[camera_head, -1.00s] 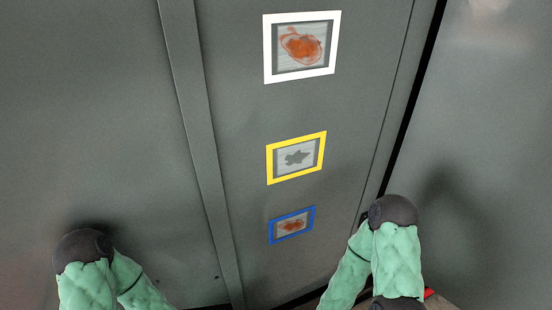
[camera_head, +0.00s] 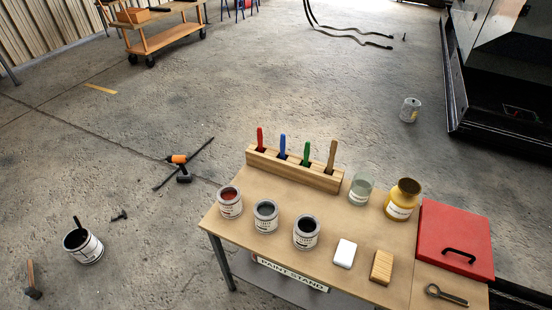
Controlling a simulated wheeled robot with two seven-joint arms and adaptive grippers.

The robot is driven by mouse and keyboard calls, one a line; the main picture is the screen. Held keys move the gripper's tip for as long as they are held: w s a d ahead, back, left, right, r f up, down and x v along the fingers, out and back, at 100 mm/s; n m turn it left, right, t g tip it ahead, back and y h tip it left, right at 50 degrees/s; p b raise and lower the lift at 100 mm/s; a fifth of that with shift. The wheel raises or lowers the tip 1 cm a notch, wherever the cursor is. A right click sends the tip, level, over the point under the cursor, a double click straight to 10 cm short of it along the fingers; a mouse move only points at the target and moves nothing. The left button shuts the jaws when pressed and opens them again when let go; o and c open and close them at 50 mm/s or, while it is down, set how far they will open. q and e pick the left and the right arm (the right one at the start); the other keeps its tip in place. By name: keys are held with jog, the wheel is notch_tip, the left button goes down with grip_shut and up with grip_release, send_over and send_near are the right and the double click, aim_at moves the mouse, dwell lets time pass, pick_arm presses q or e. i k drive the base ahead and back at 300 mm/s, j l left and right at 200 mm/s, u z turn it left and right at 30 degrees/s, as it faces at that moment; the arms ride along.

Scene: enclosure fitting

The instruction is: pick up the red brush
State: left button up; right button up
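The red brush (camera_head: 260,138) stands upright at the left end of a wooden brush holder (camera_head: 293,168), with only its red handle showing. A blue-handled brush (camera_head: 282,146), a green-handled brush (camera_head: 306,153) and a wooden-handled brush (camera_head: 331,156) stand to its right in the same holder. The holder is at the back of the paint stand (camera_head: 222,225). Neither of my grippers is in view.
Several paint cans (camera_head: 230,205), a glass jar (camera_head: 360,190), a yellow jar (camera_head: 402,200), a white block (camera_head: 345,254) and a red case (camera_head: 455,232) crowd the stand. On the floor lie an orange-and-black tool (camera_head: 179,160) and an open can (camera_head: 84,246). A cart (camera_head: 165,40) stands behind.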

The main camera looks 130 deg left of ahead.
aim_at(260, 130)
jog(key=l+u, duration=0.1)
jog(key=u, duration=0.35)
jog(key=l+u, duration=0.1)
jog(key=u, duration=0.3)
jog(key=l+u, duration=0.1)
jog(key=u, duration=3.55)
jog(key=i+l+u, duration=0.15)
jog(key=u, duration=0.35)
jog(key=i+l+u, duration=0.2)
jog(key=u, duration=0.25)
jog(key=i+l+u, duration=0.2)
jog(key=u, duration=0.3)
jog(key=l, duration=0.1)
